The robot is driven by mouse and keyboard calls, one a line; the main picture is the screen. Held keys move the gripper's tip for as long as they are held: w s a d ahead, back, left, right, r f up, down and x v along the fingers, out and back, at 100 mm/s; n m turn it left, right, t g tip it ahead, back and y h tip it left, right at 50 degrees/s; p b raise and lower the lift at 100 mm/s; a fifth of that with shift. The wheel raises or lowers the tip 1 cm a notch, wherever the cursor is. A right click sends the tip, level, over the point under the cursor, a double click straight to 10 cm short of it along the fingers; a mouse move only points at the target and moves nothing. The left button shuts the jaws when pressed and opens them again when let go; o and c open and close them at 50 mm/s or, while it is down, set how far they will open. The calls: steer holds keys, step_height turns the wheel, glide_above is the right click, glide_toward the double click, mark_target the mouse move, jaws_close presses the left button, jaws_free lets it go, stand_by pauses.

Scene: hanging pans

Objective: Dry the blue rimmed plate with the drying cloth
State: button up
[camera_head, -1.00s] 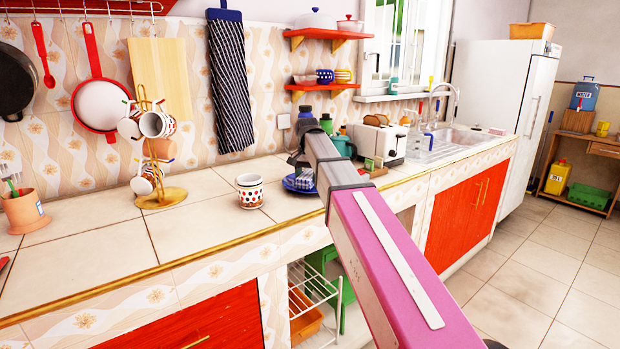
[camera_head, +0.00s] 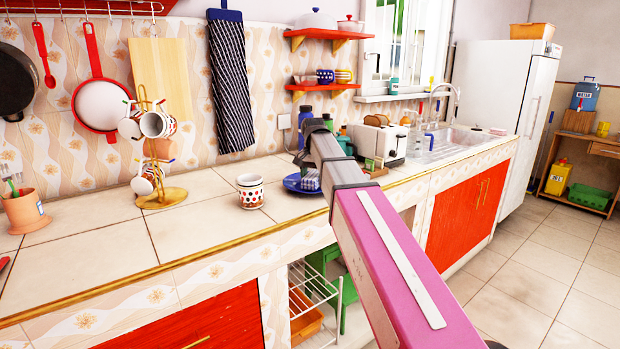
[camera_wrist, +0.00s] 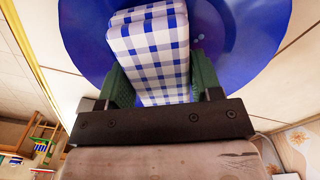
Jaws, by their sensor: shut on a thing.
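The blue plate (camera_head: 291,184) lies on the tiled counter, right of the polka-dot mug. In the wrist view the plate (camera_wrist: 245,40) fills the top, with a few small pale spots on its surface. The drying cloth (camera_wrist: 150,45) is a folded blue and white checked cloth. My gripper (camera_wrist: 160,80) is shut on the cloth between its green fingers and holds it over the plate. In the head view the cloth (camera_head: 311,181) shows over the plate. I cannot tell whether it presses on the plate. My arm hides the gripper and part of the plate there.
A polka-dot mug (camera_head: 250,191) stands left of the plate. A mug tree (camera_head: 158,160) stands further left. Several bottles and a toaster (camera_head: 380,142) stand behind and right of my arm. The counter's front left is clear.

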steer(key=shift+w+a+f, duration=0.2)
steer(key=shift+w+a, duration=0.05)
steer(key=shift+a, duration=0.35)
steer(key=shift+w+a+r, duration=0.2)
steer(key=shift+w+a, duration=0.1)
steer(key=shift+a, duration=0.4)
steer(key=shift+s+d+f, duration=0.2)
steer(key=shift+s+d, duration=0.1)
steer(key=shift+d, duration=0.4)
steer(key=shift+s+d+r, duration=0.2)
steer(key=shift+s+d, duration=0.15)
steer(key=shift+d, duration=0.35)
steer(key=shift+w+a+f, duration=0.2)
steer(key=shift+w+a, duration=0.15)
steer(key=shift+a, duration=0.35)
steer(key=shift+w+a+r, duration=0.1)
steer(key=shift+w+a, duration=0.2)
steer(key=shift+a, duration=0.45)
steer(key=shift+s+d+f, duration=0.2)
steer(key=shift+s+d, duration=0.15)
steer(key=shift+d, duration=0.4)
